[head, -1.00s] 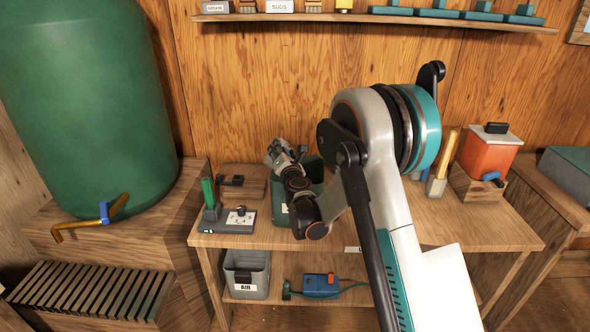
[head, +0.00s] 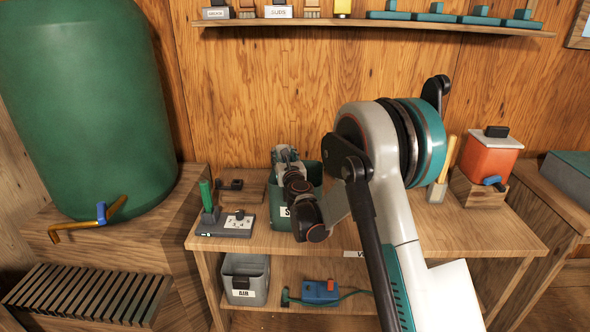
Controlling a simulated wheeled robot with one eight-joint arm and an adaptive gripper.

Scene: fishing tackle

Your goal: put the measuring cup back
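My gripper (head: 286,152) reaches away from the camera over a green bin (head: 281,218) on the workbench. The bin has a white label, mostly hidden by my wrist. The gripper's fingers are small and partly hidden, so I cannot tell whether they are open or shut, or whether they hold anything. I cannot make out a measuring cup in the view; my arm and the bin's walls hide part of the bench and the bin's inside.
A grey device with a green handle (head: 227,222) stands left of the bin. A grey bin labelled AIR (head: 245,278) and a blue pump (head: 320,291) are on the lower shelf. An orange container (head: 489,153) stands right. A large green tank (head: 90,110) is at left.

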